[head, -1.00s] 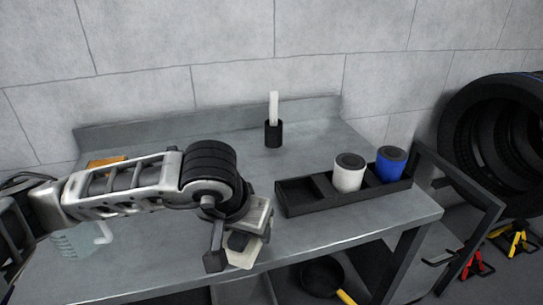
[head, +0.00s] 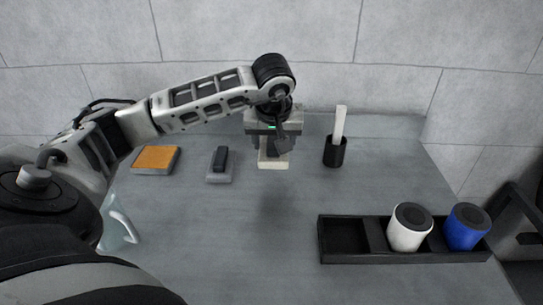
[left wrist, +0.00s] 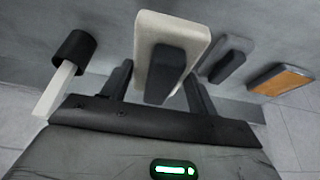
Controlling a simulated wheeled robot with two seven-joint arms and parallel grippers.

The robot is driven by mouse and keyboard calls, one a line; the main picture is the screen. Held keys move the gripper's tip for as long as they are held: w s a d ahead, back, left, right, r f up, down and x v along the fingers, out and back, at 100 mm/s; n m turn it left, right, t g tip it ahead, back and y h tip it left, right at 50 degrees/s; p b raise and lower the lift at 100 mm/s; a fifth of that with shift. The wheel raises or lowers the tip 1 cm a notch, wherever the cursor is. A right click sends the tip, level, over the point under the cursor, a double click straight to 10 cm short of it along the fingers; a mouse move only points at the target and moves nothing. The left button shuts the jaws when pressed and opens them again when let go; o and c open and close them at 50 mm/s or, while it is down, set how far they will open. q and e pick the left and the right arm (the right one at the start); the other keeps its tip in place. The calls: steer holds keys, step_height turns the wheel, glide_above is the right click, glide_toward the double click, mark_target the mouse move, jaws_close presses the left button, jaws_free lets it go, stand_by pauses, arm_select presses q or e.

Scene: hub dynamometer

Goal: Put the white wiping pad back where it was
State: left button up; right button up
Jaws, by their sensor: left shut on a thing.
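The white wiping pad (head: 273,160) is a pale block with a dark handle. My left gripper (head: 272,140) is shut on it and holds it towards the back of the bench, left of the black cup. A dark shadow lies on the bench in front of it, so the pad seems to be raised. In the left wrist view the white pad (left wrist: 190,29) shows with its dark handle, and the left gripper (left wrist: 158,85) has a finger on each side. A grey pad (head: 219,178) and an orange-topped pad (head: 156,158) lie left of it. My right gripper is not in view.
A black cup (head: 335,153) with a white stick stands to the right. A black tray (head: 340,257) holds a white cylinder (head: 408,228) and a blue cylinder (head: 466,228); its left compartment is empty. A clear jug (head: 118,235) stands at the left. The bench middle is clear.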

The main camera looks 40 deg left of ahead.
arm_select(q)
steer(key=w+a+f, duration=0.1)
steer(key=f, duration=0.1)
steer(key=w+a+f, duration=0.1)
steer(key=f, duration=0.1)
steer(key=w+a+f, duration=0.1)
steer(key=f, duration=0.1)
steer(key=shift+a, duration=0.4)
steer(key=shift+w+f+p, duration=0.1)
steer(key=shift+f+p, duration=0.35)
steer(key=shift+f, duration=1.05)
steer(key=shift+f, duration=0.1)
steer(key=shift+f, duration=0.15)
steer(key=o, duration=0.9)
steer(key=shift+o, duration=0.2)
